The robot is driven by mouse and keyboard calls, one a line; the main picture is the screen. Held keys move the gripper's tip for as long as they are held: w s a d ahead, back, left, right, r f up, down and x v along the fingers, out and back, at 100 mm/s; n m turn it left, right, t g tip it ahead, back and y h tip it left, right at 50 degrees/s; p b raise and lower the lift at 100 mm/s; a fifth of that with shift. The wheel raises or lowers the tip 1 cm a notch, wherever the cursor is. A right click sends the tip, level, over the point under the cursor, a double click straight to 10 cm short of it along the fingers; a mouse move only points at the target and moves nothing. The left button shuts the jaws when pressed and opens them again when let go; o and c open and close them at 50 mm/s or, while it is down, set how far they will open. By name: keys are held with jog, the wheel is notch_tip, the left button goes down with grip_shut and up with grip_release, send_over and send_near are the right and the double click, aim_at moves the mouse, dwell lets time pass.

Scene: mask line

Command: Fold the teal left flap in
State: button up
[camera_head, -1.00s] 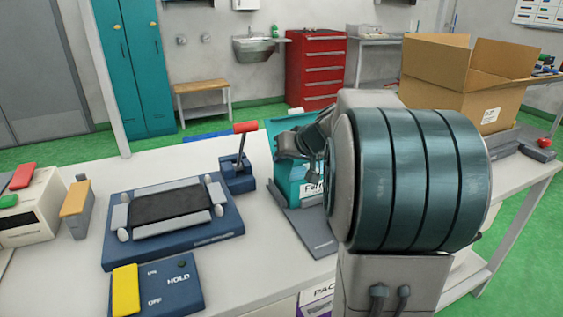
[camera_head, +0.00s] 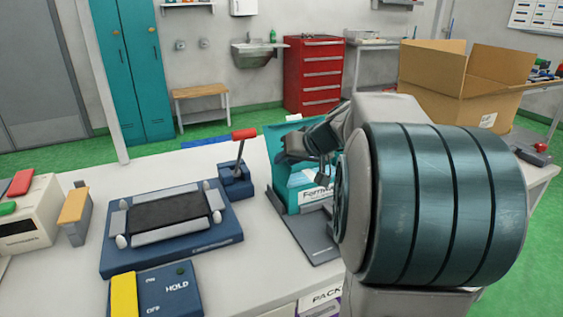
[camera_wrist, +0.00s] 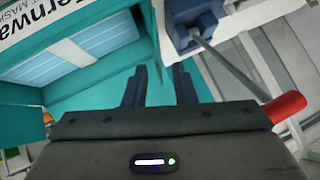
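The teal box (camera_head: 291,200) with a white label stands on a grey stand at the middle of the bench, partly hidden by my arm. A teal flap (camera_head: 281,130) sticks up at its upper left. Packed pale blue masks (camera_wrist: 75,62) show inside the box in the wrist view, beside a teal panel (camera_wrist: 95,92). My gripper (camera_wrist: 160,72) is open, its two dark fingers apart at the box's edge with nothing clearly between them. In the head view, my gripper (camera_head: 303,150) is over the box, its fingertips hard to make out. I cannot tell whether it touches a flap.
A grey stand (camera_head: 305,236) lies under the box. An open cardboard carton (camera_head: 440,95) is behind my arm.

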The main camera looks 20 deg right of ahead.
jog(key=p+v, duration=0.1)
jog(key=v, duration=0.9)
